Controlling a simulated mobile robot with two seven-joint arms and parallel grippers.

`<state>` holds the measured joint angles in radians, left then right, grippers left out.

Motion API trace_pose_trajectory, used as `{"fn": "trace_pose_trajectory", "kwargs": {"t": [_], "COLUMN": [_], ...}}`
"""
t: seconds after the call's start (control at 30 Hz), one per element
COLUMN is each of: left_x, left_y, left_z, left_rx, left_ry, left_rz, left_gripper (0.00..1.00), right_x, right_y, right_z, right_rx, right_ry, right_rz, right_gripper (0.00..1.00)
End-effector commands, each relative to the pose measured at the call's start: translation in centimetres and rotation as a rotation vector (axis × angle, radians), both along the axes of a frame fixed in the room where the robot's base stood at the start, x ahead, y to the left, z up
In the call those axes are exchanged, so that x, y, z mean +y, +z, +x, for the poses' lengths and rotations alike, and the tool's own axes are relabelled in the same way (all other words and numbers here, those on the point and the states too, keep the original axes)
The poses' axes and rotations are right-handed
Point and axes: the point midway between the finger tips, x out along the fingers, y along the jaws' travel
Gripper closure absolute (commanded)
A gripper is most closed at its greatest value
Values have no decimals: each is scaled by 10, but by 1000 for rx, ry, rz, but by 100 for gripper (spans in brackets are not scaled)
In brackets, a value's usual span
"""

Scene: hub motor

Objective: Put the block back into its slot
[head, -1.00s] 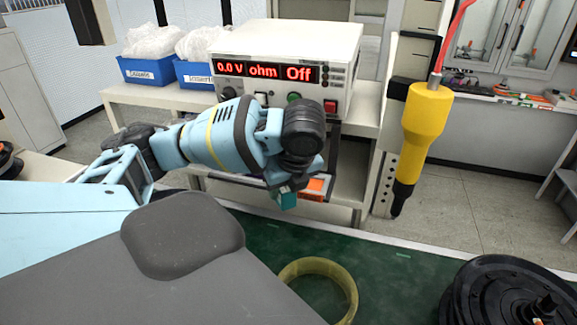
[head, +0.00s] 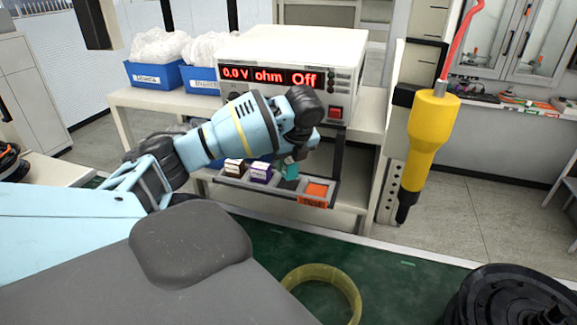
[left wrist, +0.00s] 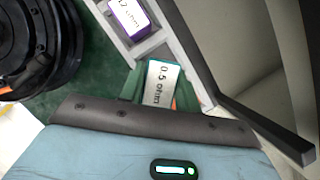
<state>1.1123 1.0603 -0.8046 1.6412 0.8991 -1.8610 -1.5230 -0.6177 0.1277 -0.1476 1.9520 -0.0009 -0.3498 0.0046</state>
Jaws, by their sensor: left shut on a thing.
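The teal block (head: 291,170) is held by my left gripper (head: 293,158) at the tray. In the left wrist view the block (left wrist: 162,84) shows a white label reading "0.5 ohm", and the gripper is shut on it. The slotted tray (head: 332,194) is mounted below the meter. It holds a brown-and-white block (head: 235,168) and a purple block (head: 261,173) to the left of the teal block. An orange area (head: 316,190) lies to its right. A dark slot shows beneath the teal block; I cannot tell whether they touch. My right gripper is not seen.
The meter (head: 290,76) reads "0.0 V ohm Off" above the tray. A yellow tool (head: 432,140) hangs to the right on a red cable. A yellow ring (head: 350,290) and a black hub motor (head: 515,300) lie on the green mat (head: 390,265).

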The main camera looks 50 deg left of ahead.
Motion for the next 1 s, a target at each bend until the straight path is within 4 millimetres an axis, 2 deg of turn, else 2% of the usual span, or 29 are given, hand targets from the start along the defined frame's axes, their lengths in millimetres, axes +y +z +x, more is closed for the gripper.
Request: {"fn": "trace_pose_trajectory", "kwargs": {"t": [0.43, 0.6, 0.7, 1.0], "left_x": [13, 13, 13, 13], "left_y": [-2, -27, -35, -38], "left_z": [13, 11, 12, 12], "left_rx": [-1, 1, -2, 0], "left_ry": [3, 0, 1, 0], "left_rz": [1, 1, 1, 0], "left_gripper": [96, 96, 96, 96], "right_x": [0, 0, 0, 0], "right_y": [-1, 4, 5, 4], "right_z": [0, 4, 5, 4], "right_rx": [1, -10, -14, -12], "right_ry": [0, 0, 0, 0], "right_rz": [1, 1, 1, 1], "right_gripper": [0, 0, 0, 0]}}
